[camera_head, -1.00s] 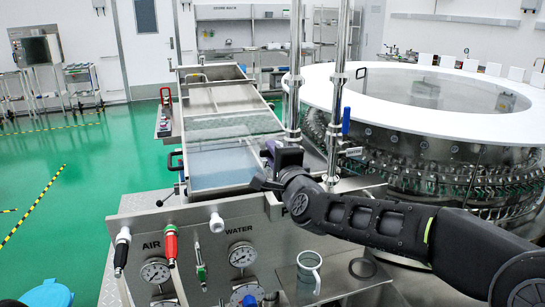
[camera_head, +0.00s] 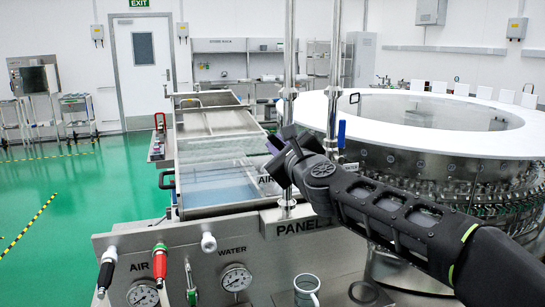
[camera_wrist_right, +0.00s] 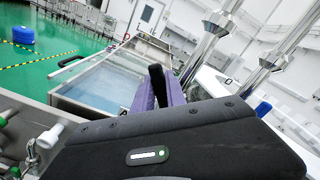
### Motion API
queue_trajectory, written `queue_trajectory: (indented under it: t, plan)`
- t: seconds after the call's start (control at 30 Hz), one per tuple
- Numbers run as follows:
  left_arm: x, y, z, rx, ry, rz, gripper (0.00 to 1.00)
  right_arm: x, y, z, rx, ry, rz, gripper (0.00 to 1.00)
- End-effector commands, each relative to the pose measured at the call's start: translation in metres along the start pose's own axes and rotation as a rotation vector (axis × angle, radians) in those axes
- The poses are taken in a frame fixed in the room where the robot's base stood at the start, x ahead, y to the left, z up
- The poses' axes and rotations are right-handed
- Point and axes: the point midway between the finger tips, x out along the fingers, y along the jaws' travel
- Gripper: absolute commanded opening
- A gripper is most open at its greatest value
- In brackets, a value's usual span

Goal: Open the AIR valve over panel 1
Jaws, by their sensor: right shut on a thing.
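The AIR label (camera_head: 268,180) hangs by the left of two steel pipes over the panel 1 sign (camera_head: 300,227). My right gripper (camera_head: 283,152) is in front of that left pipe (camera_head: 289,60), just above the label. Its purple fingers also show in the right wrist view (camera_wrist_right: 160,95), shut on the AIR valve handle, which they mostly hide. How far the handle is turned cannot be told. On the right pipe, the blue WATER valve handle (camera_head: 341,133) points upward, free of the gripper. My left gripper is not in view.
A steel tank (camera_head: 215,185) lies behind. The round washer with its white rim (camera_head: 480,140) fills the right. Green floor (camera_head: 60,220) is open at left.

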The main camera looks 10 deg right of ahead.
Motion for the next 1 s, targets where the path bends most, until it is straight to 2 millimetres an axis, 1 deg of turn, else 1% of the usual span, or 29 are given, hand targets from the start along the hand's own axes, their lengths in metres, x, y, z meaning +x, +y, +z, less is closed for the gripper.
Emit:
queue_trajectory:
  t: [0.3,0.6,0.8,1.0]
  plan:
    - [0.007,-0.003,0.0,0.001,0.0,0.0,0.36,0.0,-0.02,-0.004,0.302,0.001,0.0,0.0]
    - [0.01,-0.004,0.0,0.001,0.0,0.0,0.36,0.0,-0.036,-0.012,0.547,0.002,0.0,0.0]
    - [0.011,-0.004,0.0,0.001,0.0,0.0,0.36,0.0,-0.042,-0.016,0.647,0.003,-0.001,0.0]
    - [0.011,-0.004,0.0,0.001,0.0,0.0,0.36,0.0,-0.044,-0.018,0.691,0.003,0.0,0.0]
